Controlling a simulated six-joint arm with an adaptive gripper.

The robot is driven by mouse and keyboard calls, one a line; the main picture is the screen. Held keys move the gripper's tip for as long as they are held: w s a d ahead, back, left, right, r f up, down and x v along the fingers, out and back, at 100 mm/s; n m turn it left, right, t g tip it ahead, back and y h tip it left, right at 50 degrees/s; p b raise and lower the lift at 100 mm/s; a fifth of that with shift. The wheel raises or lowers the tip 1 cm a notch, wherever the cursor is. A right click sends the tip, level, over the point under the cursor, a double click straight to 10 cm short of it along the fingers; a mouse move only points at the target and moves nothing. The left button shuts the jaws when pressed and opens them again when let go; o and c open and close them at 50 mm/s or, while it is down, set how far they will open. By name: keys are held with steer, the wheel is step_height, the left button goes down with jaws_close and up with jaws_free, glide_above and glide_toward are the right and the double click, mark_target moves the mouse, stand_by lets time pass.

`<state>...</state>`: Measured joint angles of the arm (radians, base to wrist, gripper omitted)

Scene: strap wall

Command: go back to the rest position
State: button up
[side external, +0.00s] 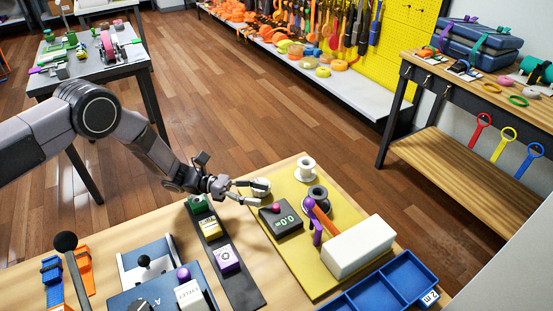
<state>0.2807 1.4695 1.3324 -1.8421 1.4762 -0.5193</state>
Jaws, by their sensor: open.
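My gripper (259,193) hangs over the wooden work table (130,248) in the side external view, its two fingers pointing right and spread apart. A small whitish round thing (261,187) shows at the fingertips, partly behind them. I cannot tell whether the fingers touch it. My arm reaches in from the left edge.
A dark strip (238,284) carries green, yellow and purple blocks below my wrist. A white spool (305,168), dark roll (317,197), white block (358,247) and blue tray (385,284) stand to the right. Levers stand at lower left. Open floor lies behind the table.

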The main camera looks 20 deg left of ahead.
steer(key=shift+a, duration=0.1)
steer(key=s+a+r+m+g+y, duration=0.1)
steer(key=s+a+r+m+y, duration=0.25)
steer(key=r, duration=0.55)
steer(key=s+a+r+m+g+y, duration=0.1)
steer(key=s+a+r+m+y, duration=0.25)
steer(key=r, duration=0.55)
steer(key=s+a+r+m+g+y, duration=0.1)
steer(key=s+a+r+m, duration=0.3)
steer(key=r, duration=0.5)
steer(key=s+a+r+m+t+y, duration=0.3)
steer(key=s+a+m+t+y, duration=0.1)
steer(key=s+a, duration=0.6)
steer(key=s+a+r+m+t+y, duration=0.4)
steer(key=s+a+m+y, duration=0.1)
steer(key=s+a, duration=0.5)
steer(key=shift+s+a+t+y, duration=0.15)
steer(key=shift+a+t+y, duration=0.15)
steer(key=shift+a+y, duration=0.35)
